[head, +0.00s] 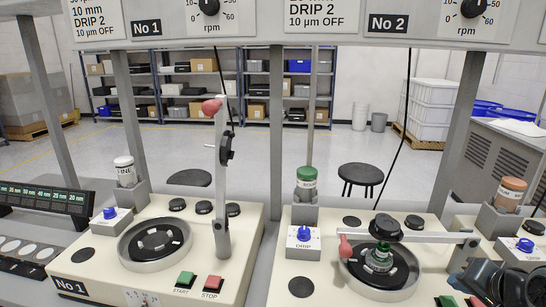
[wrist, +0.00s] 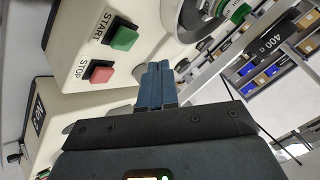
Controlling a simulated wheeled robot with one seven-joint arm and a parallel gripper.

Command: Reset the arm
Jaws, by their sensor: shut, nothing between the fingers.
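My gripper (wrist: 159,82) shows in the wrist view with its blue fingers shut and nothing between them. In the head view its dark body (head: 500,285) is at the lower right, over the front right of the No 2 station. The No 2 swing arm (head: 425,237) lies level over its round plate (head: 352,268), with a red knob (head: 345,246) at its left end and a green-topped piece (head: 379,257) below it. The No 1 swing arm (head: 222,180) stands upright with its red knob (head: 211,107) on top. My gripper is apart from both arms.
Beside my fingers in the wrist view are a green START button (wrist: 124,39) and a red STOP button (wrist: 102,74). Bottles (head: 306,178) and blue-knobbed drip boxes (head: 304,241) stand at the stations. Grey posts (head: 277,130) and an overhead panel (head: 330,25) frame the space.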

